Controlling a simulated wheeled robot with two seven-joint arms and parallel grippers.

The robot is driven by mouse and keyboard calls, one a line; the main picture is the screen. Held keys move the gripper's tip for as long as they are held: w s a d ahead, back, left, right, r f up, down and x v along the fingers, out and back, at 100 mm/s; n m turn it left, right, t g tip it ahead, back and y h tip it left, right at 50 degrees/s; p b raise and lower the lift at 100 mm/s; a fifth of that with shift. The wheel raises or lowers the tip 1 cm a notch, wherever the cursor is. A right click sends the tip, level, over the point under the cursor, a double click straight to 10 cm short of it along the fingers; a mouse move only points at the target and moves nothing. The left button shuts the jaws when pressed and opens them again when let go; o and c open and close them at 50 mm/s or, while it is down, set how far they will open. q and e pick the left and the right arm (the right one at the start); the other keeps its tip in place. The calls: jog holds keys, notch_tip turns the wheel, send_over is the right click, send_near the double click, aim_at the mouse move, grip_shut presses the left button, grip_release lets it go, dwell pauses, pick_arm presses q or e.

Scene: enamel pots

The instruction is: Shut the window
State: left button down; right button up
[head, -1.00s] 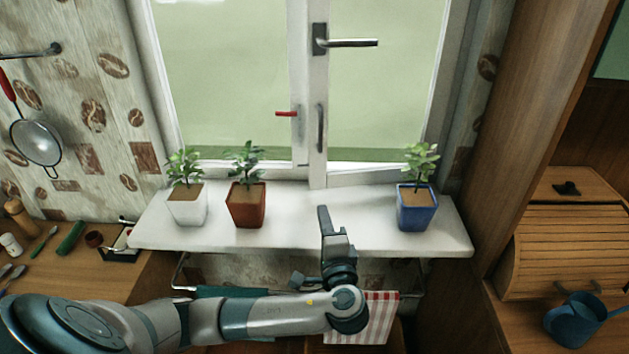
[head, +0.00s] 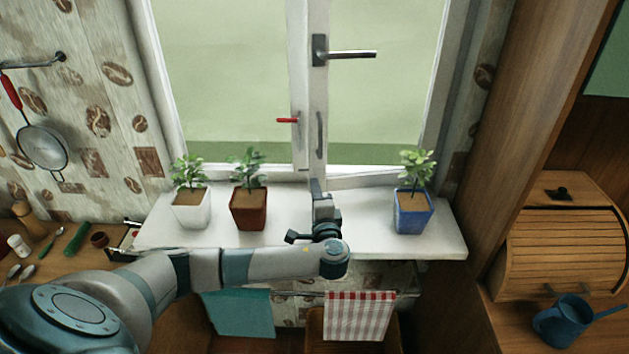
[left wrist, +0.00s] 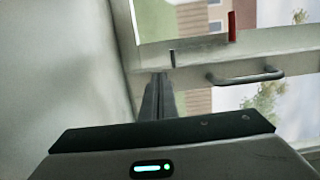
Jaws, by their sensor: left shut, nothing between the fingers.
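The window (head: 318,100) stands behind the sill. Its right sash (head: 375,178) has a lower edge that slants relative to the sill, so it looks slightly ajar. A dark lever handle (head: 350,54) sits on the sash's upper left stile, and a grey pull handle (head: 320,135) is lower down. My left gripper (head: 316,186) is shut and empty, low at the sash's lower left corner. In the left wrist view, its closed fingers (left wrist: 158,98) point at the window frame, beside the pull handle (left wrist: 245,77). Whether the fingertips touch the frame I cannot tell. My right gripper is not in view.
On the sill (head: 285,235) stand a white pot (head: 192,210) and a brown pot (head: 248,212) left of my gripper, and a blue pot (head: 412,214) to its right. A red catch (head: 288,120) sticks out from the left frame. A checked towel (head: 358,315) hangs below.

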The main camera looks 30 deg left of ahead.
pick_arm(q)
jog(key=shift+w+a, duration=0.45)
jog(key=shift+w, duration=0.05)
